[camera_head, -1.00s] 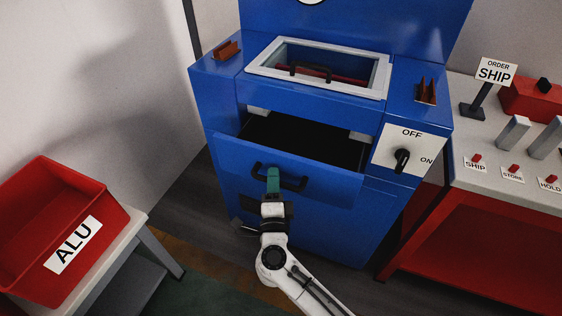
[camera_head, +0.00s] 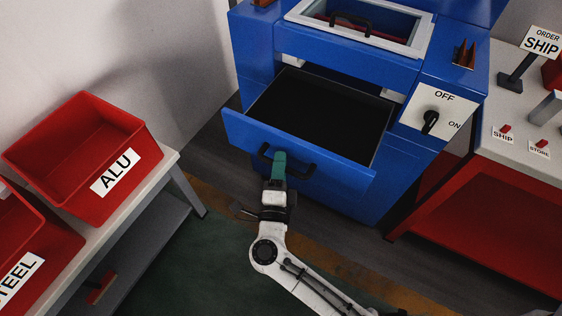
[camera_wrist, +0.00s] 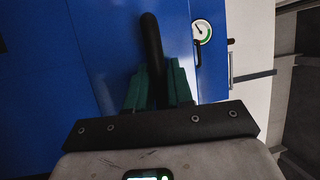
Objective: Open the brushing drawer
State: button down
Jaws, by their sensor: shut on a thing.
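The brushing drawer (camera_head: 310,148) is the blue drawer at the front of the blue machine in the head view. It is pulled well out, and its dark inside looks empty. Its black bar handle (camera_head: 307,170) is on the front panel. My gripper (camera_head: 279,160), with green fingers, is shut on this handle, left of its middle. In the wrist view the black handle (camera_wrist: 151,40) runs between the green fingers (camera_wrist: 159,88), with the blue drawer front behind it.
An OFF/ON switch panel (camera_head: 436,112) is on the machine's right. A red ALU bin (camera_head: 75,150) stands on a bench at left. A red table (camera_head: 490,220) with SHIP and STORE buttons is at right. The floor (camera_head: 195,270) before the drawer is clear.

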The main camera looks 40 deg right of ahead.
jog(key=c, duration=1.1)
grip_release()
jog(key=b+v, duration=0.2)
jog(key=v, duration=0.8)
jog(key=shift+s+a, duration=0.25)
jog(key=shift+a, duration=0.05)
jog(key=shift+f, duration=0.1)
